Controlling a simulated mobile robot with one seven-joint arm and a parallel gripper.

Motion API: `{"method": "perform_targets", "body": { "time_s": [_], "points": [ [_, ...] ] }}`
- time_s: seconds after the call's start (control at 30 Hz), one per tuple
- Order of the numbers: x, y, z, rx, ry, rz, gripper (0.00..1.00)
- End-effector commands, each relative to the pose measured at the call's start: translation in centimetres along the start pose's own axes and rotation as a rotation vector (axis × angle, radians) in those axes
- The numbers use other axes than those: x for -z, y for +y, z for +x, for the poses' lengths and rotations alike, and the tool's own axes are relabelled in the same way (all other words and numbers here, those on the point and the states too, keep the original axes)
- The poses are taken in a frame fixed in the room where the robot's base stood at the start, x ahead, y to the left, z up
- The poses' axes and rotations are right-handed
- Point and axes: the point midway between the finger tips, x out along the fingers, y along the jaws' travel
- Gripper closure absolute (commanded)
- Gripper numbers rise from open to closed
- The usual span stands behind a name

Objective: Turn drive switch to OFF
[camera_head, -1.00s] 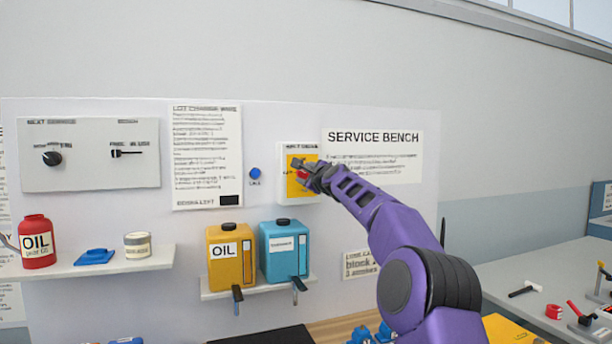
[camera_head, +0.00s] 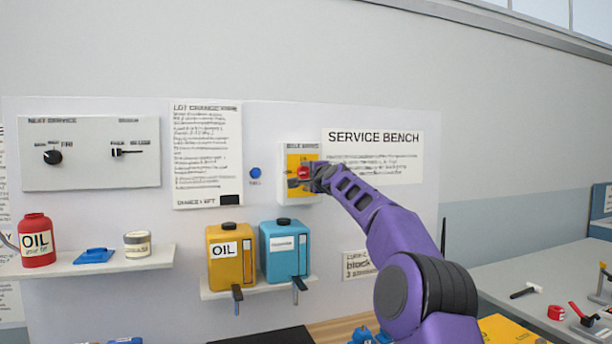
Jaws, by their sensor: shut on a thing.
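The drive switch is a red knob (camera_head: 303,173) on a yellow plate. The plate is set in a white box (camera_head: 284,150) on the wall panel, left of the "SERVICE BENCH" sign. My gripper (camera_head: 302,177) is at the knob, reaching in from the right, and is shut on it. The dark fingers cover part of the knob and plate. The position marks are too small and too hidden to read.
A blue button (camera_head: 255,173) is just left of the switch box. Below it, a yellow oil can (camera_head: 231,258) and a blue can (camera_head: 284,252) stand on a small shelf. The wall in front of the switch is clear.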

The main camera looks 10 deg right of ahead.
Motion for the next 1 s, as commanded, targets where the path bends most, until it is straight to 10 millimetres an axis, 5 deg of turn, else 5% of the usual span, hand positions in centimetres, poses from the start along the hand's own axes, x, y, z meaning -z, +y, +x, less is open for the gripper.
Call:
{"method": "perform_targets", "body": {
  "time_s": [0.4,0.43,0.6,1.0],
  "points": [
    [-0.01,0.06,0.01,-0.001,0.0,-0.011,1.0],
    [-0.01,0.07,0.01,-0.001,0.0,-0.011,0.47],
    [-0.01,0.05,0.01,-0.001,0.0,-0.009,0.19],
    [-0.02,0.1,0.04,-0.004,-0.001,0.056,0.19]
  ]
}}
